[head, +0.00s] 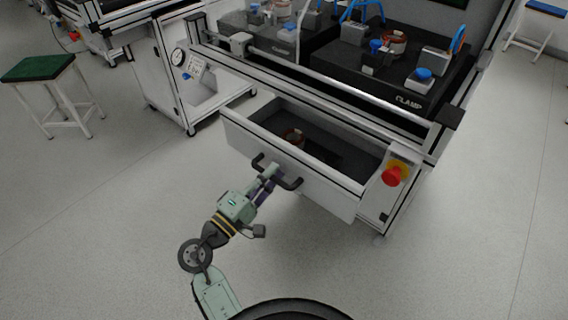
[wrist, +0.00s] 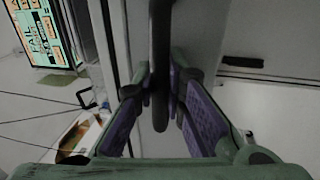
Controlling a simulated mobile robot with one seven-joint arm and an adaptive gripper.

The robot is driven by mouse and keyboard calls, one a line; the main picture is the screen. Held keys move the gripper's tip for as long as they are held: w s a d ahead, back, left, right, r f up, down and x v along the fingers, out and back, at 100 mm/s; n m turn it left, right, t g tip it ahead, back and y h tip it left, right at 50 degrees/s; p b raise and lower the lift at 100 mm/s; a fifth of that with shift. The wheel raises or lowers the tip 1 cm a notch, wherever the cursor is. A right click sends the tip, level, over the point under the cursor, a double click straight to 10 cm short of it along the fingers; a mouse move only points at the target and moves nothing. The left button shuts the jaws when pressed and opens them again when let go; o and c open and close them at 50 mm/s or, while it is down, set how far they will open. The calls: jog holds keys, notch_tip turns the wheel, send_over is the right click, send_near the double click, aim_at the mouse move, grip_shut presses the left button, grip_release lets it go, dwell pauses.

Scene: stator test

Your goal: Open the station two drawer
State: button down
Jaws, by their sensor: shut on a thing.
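The drawer (head: 330,186) under the workstation stands pulled out, and its dark inside shows in the head view. A black bar handle (head: 291,184) is on the drawer's white front. My gripper (head: 270,176) is at the middle of this handle, with its fingers shut on it. In the wrist view the handle (wrist: 160,70) runs between the two purple-padded fingers of my gripper (wrist: 160,103). No station number is readable, so I cannot tell which station this is.
A red emergency button (head: 392,176) sits on a yellow plate right of the drawer. The worktop above carries black blocks marked CLAMP (head: 410,100). A green-topped stool (head: 40,68) stands at the left. The floor in front is clear.

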jog(key=shift+r+v, duration=0.15)
jog(key=shift+v, duration=0.7)
jog(key=shift+r+v, duration=0.2)
jog(key=shift+v, duration=0.65)
jog(key=shift+a, duration=0.1)
jog(key=c, duration=1.6)
grip_release()
jog(key=shift+c, duration=0.2)
jog(key=v, duration=1.2)
